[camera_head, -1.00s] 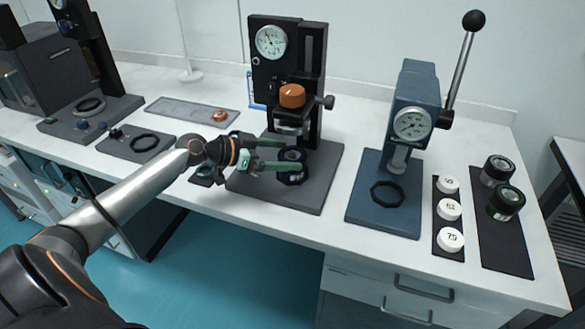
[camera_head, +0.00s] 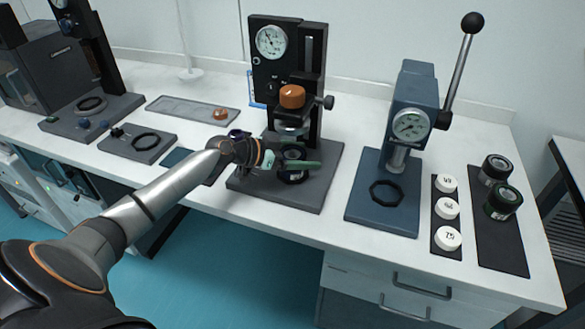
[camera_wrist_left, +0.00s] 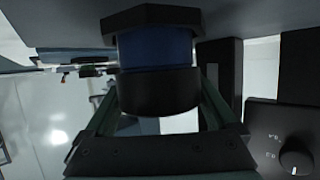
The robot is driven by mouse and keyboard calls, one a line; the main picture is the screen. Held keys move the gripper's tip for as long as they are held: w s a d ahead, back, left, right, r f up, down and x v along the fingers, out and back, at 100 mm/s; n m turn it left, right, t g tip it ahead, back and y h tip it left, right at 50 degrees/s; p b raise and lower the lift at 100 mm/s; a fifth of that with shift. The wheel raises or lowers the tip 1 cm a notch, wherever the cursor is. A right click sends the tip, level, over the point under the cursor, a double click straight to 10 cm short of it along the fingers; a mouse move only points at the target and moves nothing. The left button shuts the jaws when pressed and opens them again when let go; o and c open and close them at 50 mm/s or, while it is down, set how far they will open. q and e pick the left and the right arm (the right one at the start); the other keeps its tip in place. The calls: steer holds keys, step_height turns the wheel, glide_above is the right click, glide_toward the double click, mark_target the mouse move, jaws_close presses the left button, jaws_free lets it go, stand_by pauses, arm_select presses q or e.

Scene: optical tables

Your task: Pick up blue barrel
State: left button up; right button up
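The blue barrel (camera_head: 292,153) stands upright on the dark base of the middle gauge stand, below the orange-topped part. In the left wrist view the barrel (camera_wrist_left: 155,47) shows a blue band between black ends. My left gripper (camera_head: 293,166) reaches it from the left, with a green finger across its front; the other finger is largely hidden. In the left wrist view the two fingers lie on either side of the barrel, with narrow gaps beside it, so the gripper is open around it. My right gripper is not in view.
The gauge stand (camera_head: 312,60) rises close behind the barrel. A blue press (camera_head: 412,100) with a lever stands to the right, then white numbered discs (camera_head: 446,209) and two dark barrels (camera_head: 503,203) on black mats. A grey tray (camera_head: 180,108) lies at the left back.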

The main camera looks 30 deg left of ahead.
arm_select(q)
steer(key=c, duration=0.9)
steer(key=shift+r, duration=0.1)
steer(key=shift+c, duration=0.5)
